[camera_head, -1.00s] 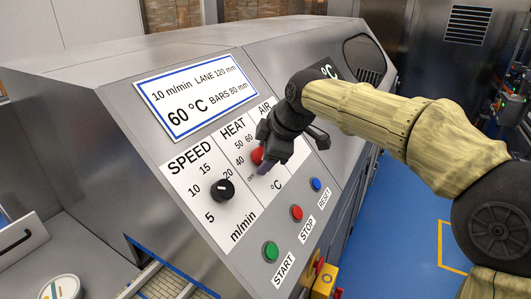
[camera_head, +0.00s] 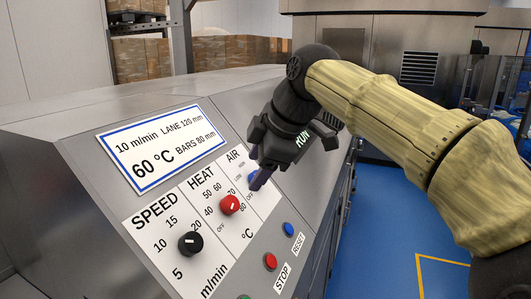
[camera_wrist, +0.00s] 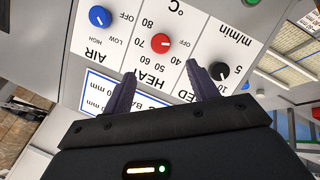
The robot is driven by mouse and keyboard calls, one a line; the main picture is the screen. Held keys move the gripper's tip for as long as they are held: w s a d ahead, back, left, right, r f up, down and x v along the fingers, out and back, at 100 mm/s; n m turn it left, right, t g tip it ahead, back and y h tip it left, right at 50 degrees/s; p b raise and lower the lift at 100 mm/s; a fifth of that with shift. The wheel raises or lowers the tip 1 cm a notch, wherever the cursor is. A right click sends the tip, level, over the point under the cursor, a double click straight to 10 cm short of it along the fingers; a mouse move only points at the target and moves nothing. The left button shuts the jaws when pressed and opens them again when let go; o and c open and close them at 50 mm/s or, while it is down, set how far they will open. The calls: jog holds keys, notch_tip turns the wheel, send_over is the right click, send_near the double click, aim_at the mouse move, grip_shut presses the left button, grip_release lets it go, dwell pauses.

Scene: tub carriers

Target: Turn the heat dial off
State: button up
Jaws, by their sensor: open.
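The red heat dial (camera_head: 229,204) sits on the sloped control panel under the HEAT label, in full sight in the head view. It also shows in the wrist view (camera_wrist: 161,43), ahead of and between the fingertips. In the head view my gripper (camera_head: 258,168) is above and right of the heat dial, in front of the AIR section, apart from the dial.
The black speed dial (camera_head: 190,243) is left of the heat dial. The blue air dial (camera_wrist: 99,17) is on the other side, partly covered by a finger in the head view. Red (camera_head: 270,262) and blue (camera_head: 289,229) push buttons sit below. Blue floor is clear at right.

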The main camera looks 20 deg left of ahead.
jog(key=v, duration=0.3)
jog(key=shift+s+d+r, duration=0.1)
jog(key=shift+d+r, duration=0.05)
jog(key=shift+r, duration=0.1)
jog(key=shift+f, duration=0.1)
jog(key=w+d+f+m+h, duration=0.2)
jog(key=d+f+m, duration=0.45)
jog(key=f, duration=0.45)
jog(key=w+d+f+m+h, duration=0.2)
jog(key=d+f+m, duration=0.3)
jog(key=d+f, duration=0.5)
jog(key=s+d+f+m+h, duration=0.1)
jog(key=s+d+f+m, duration=0.5)
jog(key=f, duration=0.3)
jog(key=s+d+f+m+h, duration=0.1)
jog(key=s+d+f+m, duration=0.4)
jog(key=s+d+f, duration=0.2)
jog(key=shift+d+f+m, duration=0.35)
jog(key=shift+d+f, duration=0.6)
jog(key=shift+d, duration=0.1)
